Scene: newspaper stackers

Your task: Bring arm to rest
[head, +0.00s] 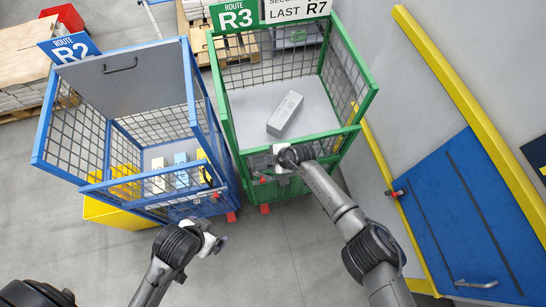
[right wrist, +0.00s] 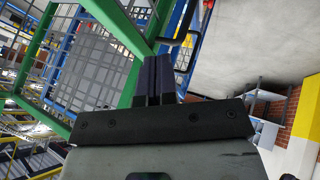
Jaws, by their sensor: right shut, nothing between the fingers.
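My right gripper (head: 262,164) is at the front top bar of the green R3 cage (head: 300,160) in the head view. In the right wrist view its dark fingers (right wrist: 153,75) are together with nothing between them, in front of a green cage post (right wrist: 138,62). I cannot tell if they touch the cage. My left gripper (head: 217,243) hangs over the floor in front of the blue R2 cage (head: 122,193); its finger gap is too small to read. A grey block-shaped bundle (head: 285,113) lies on the green cage's floor.
The blue cage holds several small yellow, white and blue packs (head: 181,168). A yellow bin (head: 115,213) stands beside it. A blue door panel (head: 465,215) and yellow rails (head: 470,115) line the right wall. Grey floor (head: 270,270) is open between my arms.

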